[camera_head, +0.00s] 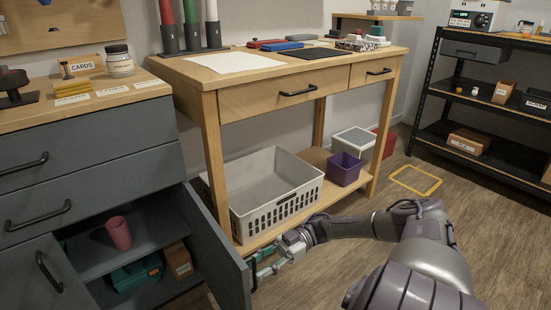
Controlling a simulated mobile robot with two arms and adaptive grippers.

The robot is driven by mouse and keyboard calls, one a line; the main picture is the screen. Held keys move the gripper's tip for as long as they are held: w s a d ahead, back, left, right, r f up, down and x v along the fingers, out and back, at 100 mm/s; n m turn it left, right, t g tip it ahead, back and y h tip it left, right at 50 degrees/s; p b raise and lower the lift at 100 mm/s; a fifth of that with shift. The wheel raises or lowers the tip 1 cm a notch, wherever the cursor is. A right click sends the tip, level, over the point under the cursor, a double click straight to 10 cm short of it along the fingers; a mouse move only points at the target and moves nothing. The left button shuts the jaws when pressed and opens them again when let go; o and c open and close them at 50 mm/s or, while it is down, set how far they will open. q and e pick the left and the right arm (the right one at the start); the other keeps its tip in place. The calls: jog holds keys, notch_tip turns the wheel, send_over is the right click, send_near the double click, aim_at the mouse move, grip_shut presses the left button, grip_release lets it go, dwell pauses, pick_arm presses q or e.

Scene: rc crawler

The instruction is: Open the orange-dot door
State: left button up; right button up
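A grey cabinet door (215,246) stands swung open at the lower left, seen nearly edge-on. No orange dot shows on the part of it in view. Behind it the cabinet interior shows a shelf with a pink cup (119,233), a teal case (137,273) and a small brown box (178,261). My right gripper (258,266) is at the outer side of the open door, close to its free edge and a dark handle there. Whether its fingers hold the handle or are apart from it cannot be told. My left gripper is out of view.
A second cabinet door (42,279) with a black handle is shut at the lower left, below grey drawers (85,170). A wooden workbench (222,200) stands right behind my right gripper, with a white basket (275,190) and a purple bin (344,169) on its low shelf.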

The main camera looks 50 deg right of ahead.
jog(key=v, duration=1)
jog(key=shift+d, duration=0.25)
